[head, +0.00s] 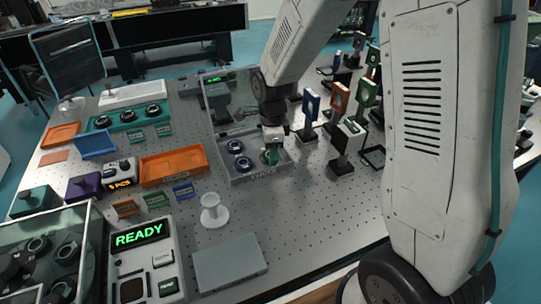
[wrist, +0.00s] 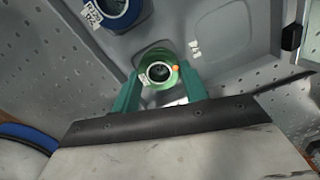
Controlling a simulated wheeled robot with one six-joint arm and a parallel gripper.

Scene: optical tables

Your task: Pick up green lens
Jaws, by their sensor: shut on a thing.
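The green lens (wrist: 160,75) is a round ring with a green rim and a dark centre. In the wrist view it sits between the two teal fingers of my gripper (wrist: 158,82), which are shut on it. It is over the grey tray (wrist: 200,22), at a shallow recess; I cannot tell whether it still touches the tray. In the head view my gripper (head: 270,156) is at the right part of the tray (head: 240,177), and the lens is mostly hidden by the fingers there.
Blue-rimmed lenses (head: 242,164) sit in the tray to the left of my gripper. Upright mounted optics (head: 308,105) stand close on the right. An orange tray (head: 174,164) and a white spool-shaped stand (head: 213,212) are to the left. A flat grey plate (head: 230,263) lies in front.

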